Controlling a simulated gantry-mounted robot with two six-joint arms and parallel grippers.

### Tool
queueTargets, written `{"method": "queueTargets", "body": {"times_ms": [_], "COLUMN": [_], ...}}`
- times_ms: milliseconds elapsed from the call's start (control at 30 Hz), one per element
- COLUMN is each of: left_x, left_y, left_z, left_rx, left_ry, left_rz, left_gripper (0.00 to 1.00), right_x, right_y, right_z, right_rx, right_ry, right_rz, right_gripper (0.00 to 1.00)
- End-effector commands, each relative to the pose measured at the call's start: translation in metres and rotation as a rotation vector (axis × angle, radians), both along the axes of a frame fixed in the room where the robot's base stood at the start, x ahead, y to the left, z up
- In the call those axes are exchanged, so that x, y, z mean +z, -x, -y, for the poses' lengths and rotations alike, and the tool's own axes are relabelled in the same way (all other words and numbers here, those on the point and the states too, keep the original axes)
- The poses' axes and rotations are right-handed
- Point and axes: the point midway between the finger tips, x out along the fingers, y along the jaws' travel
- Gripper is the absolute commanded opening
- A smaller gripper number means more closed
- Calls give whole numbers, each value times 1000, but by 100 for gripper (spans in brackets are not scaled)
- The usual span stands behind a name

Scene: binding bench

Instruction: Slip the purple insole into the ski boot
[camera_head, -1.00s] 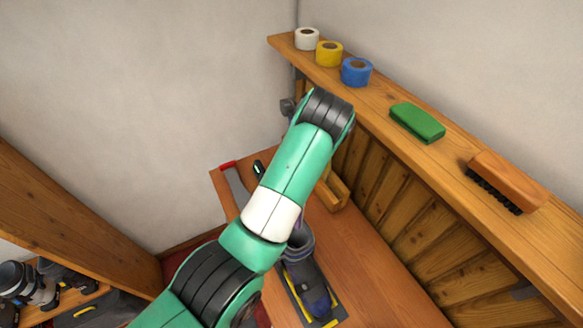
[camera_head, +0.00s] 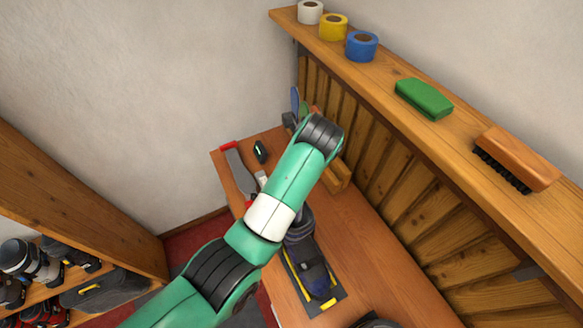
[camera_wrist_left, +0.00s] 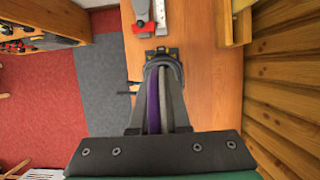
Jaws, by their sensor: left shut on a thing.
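The ski boot (camera_head: 309,264), dark blue and grey, stands on the bench; my left arm covers part of it in the head view. In the left wrist view its grey cuff (camera_wrist_left: 176,68) is just beyond my fingers. The purple insole (camera_wrist_left: 153,103) is a narrow upright strip between the fingers of my left gripper (camera_wrist_left: 157,92), which is shut on it. The insole's far end reaches the cuff; I cannot tell how deep it sits inside. In the head view my left gripper and the insole are hidden behind my arm. My right gripper is not in view.
The boot stands on a dark mat with yellow marks (camera_head: 334,298). A grey tool with red ends (camera_head: 238,170) and a small black tool (camera_head: 260,151) lie at the bench's far end. A wooden holder (camera_head: 338,176) stands by the panelled wall.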

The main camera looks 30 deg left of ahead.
Motion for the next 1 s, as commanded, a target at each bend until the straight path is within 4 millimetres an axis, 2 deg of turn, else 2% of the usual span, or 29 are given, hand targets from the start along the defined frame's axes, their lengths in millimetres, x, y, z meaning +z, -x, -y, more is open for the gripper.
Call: {"method": "queueTargets", "body": {"times_ms": [1000], "left_x": [-95], "left_y": [3], "left_z": [-9], "left_rx": [15], "left_ry": [1], "left_rz": [-1], "left_gripper": [0], "right_x": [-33], "right_y": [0], "right_z": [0], "right_rx": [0], "right_ry": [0], "right_rz": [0], "right_gripper": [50]}}
